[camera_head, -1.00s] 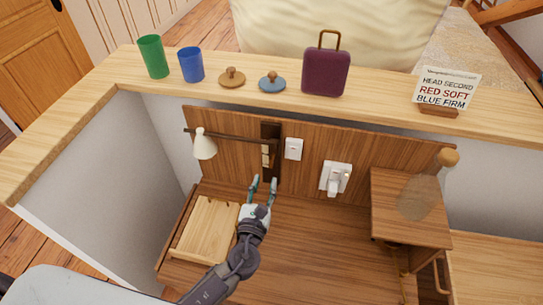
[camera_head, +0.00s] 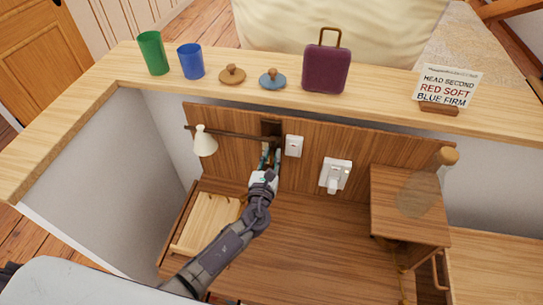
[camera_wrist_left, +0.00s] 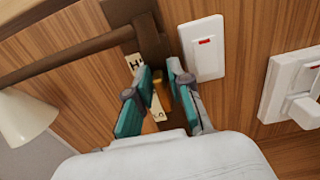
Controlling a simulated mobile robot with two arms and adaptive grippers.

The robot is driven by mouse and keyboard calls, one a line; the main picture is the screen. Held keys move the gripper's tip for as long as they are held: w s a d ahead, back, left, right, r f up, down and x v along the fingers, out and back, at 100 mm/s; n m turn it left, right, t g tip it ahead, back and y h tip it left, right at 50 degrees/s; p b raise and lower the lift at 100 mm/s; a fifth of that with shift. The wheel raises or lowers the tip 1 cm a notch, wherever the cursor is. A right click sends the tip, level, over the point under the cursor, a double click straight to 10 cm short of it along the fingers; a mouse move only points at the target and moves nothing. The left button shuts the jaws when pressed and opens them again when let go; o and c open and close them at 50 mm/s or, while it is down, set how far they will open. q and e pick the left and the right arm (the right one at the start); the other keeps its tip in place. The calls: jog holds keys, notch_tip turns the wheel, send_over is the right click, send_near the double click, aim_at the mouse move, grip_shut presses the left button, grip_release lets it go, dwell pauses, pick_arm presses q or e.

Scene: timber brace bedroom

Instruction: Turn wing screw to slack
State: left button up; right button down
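The wing screw seems to be the small brass piece (camera_wrist_left: 159,86) low on the dark bracket plate (camera_wrist_left: 150,40) in the left wrist view. It is partly hidden, and its wings are hard to make out. My left gripper (camera_wrist_left: 160,72) has its two teal fingers apart, one on each side of the brass piece. I cannot tell whether they touch it. In the head view my left gripper (camera_head: 270,158) reaches up to the plate and covers the screw. The lamp arm (camera_head: 232,135) runs left from the bracket to a white shade (camera_head: 205,142). My right gripper is not in view.
A white switch (camera_head: 294,146) is close right of the bracket; it also shows in the left wrist view (camera_wrist_left: 203,45). A socket with a plug (camera_head: 335,176) is further right. A wooden tray (camera_head: 205,222) lies below left. The ledge above holds cups and lids.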

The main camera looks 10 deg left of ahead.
pick_arm(q)
grip_shut()
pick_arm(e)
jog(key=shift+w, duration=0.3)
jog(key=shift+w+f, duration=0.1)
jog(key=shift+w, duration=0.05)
pick_arm(q)
jog(key=n+b, duration=0.2)
jog(key=n, duration=0.1)
jog(key=n+b, duration=0.1)
jog(key=b, duration=0.1)
jog(key=shift+a+f+n, duration=0.2)
jog(key=shift+f+n, duration=0.05)
jog(key=shift+n, duration=0.15)
jog(key=shift+a+f+n+b, duration=0.1)
jog(key=shift+n+b, duration=1.35)
jog(key=shift+n, duration=1.35)
jog(key=shift+a+f+n+b, duration=0.1)
jog(key=shift+n+b, duration=1.3)
jog(key=shift+n, duration=1.4)
jog(key=shift+a+f+n+b, duration=0.1)
jog(key=shift+n+b, duration=1.35)
jog(key=shift+n, duration=1.35)
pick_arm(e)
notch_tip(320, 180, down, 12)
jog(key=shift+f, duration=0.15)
